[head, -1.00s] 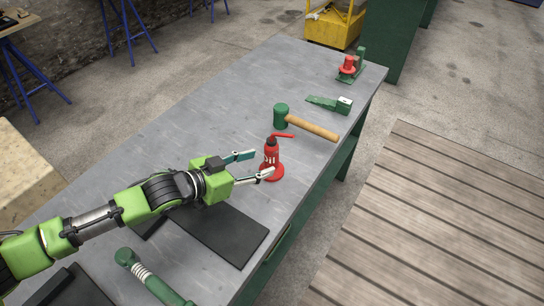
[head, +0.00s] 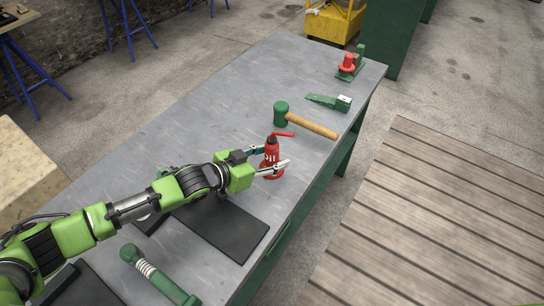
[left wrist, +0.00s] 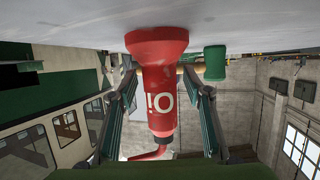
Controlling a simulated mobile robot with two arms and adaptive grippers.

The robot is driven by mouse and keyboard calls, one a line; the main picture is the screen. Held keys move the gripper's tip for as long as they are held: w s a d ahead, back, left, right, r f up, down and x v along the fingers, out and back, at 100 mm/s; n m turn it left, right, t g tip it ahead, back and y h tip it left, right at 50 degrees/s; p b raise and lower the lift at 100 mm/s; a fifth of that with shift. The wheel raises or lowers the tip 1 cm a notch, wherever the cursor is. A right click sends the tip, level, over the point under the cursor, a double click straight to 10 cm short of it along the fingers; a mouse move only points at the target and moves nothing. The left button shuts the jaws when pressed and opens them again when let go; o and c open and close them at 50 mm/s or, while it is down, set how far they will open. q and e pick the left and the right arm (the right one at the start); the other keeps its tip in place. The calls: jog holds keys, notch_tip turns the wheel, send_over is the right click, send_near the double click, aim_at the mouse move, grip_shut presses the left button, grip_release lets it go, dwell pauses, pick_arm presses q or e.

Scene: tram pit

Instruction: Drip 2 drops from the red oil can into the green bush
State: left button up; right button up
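The red oil can (head: 272,150) stands upright on the grey bench, its spout pointing right. My left gripper (head: 268,160) is at the can, one finger on each side of it. In the left wrist view the can (left wrist: 160,95) appears upside down between the fingers (left wrist: 162,110), with a gap on both sides, so the gripper is open. I cannot tell for sure which green part is the bush. A green part with a red top (head: 347,66) stands at the far end, and a green rod with a pale coil (head: 150,272) lies near. My right gripper is not in view.
The grey bench (head: 190,130) holds a green-headed mallet (head: 310,126) just behind the can and a green wedge-like tool (head: 328,102) beyond it. A dark mat (head: 225,235) lies in front. The bench's left middle is clear. Slatted boards (head: 430,220) lie right of the bench.

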aim_at(270, 148)
pick_arm(q)
grip_shut()
jog(key=shift+r+b, duration=0.3)
jog(key=shift+r, duration=0.15)
jog(key=r, duration=0.1)
jog(key=r+b, duration=0.1)
jog(key=shift+w+a+r, duration=0.1)
jog(key=shift+a+r, duration=0.1)
jog(key=shift+r, duration=0.15)
jog(key=s+a+r+b, duration=0.1)
jog(key=a+r+b, duration=0.1)
jog(key=a+r, duration=0.7)
jog(key=shift+s+a+r, duration=0.25)
jog(key=shift+s+a, duration=0.05)
jog(key=shift+a, duration=1.95)
jog(key=shift+d, duration=0.1)
